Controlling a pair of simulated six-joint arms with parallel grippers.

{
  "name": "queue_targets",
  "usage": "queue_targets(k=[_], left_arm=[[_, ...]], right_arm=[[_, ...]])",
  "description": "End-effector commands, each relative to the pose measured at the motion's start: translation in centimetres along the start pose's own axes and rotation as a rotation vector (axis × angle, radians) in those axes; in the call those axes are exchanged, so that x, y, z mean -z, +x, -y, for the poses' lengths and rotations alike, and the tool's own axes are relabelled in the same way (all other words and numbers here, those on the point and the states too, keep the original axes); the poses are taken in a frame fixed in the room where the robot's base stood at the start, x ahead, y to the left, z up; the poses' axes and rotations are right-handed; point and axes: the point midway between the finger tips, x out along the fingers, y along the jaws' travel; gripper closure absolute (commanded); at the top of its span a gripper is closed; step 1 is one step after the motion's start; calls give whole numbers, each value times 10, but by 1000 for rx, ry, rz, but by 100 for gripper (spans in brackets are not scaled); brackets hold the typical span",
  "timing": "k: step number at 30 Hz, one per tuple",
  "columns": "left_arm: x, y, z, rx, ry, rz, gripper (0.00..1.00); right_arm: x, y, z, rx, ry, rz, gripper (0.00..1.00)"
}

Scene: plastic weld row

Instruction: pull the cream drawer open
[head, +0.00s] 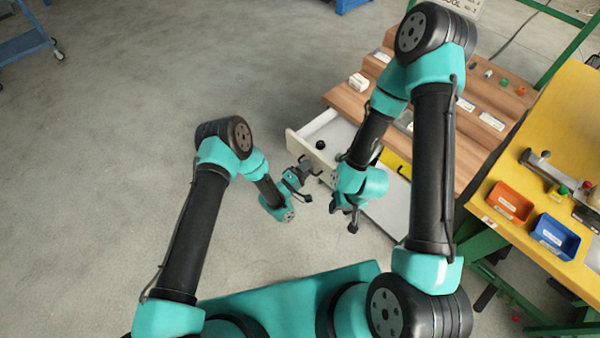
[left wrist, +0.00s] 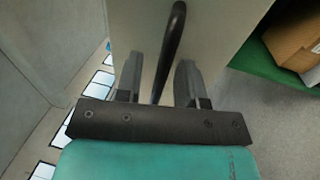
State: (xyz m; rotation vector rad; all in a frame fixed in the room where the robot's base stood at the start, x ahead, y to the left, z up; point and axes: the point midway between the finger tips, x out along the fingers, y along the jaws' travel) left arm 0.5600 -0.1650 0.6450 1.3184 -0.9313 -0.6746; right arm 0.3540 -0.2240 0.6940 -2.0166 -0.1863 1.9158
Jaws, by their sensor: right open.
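The cream drawer (head: 312,152) stands partly out of the wooden-topped cabinet, its inside showing from above. My left gripper (head: 305,178) is at the drawer's front. In the left wrist view the dark bar handle (left wrist: 173,45) runs between the two fingers of my left gripper (left wrist: 158,82). The fingers are apart, with gaps beside the handle, on the pale front panel (left wrist: 215,30). My right gripper (head: 345,215) is open and empty, to the right of the left one and in front of the cabinet.
A small dark round thing (head: 320,145) lies in the drawer. A yellow drawer front (head: 397,165) shows to its right, partly behind my right arm. A yellow bench with an orange bin (head: 509,203) and a blue bin (head: 556,237) stands at the right.

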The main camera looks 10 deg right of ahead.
Motion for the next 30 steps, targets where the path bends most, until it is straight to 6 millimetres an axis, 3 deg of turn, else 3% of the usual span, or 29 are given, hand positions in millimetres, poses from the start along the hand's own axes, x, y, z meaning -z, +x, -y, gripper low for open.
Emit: queue_targets(k=[8,30], left_arm=[[1,-24,0,3,-2,-2,64],[1,-145,0,1,-1,-5,64]], right_arm=[[0,0,0,0,0,0,57],[0,0,0,0,0,0,57]])
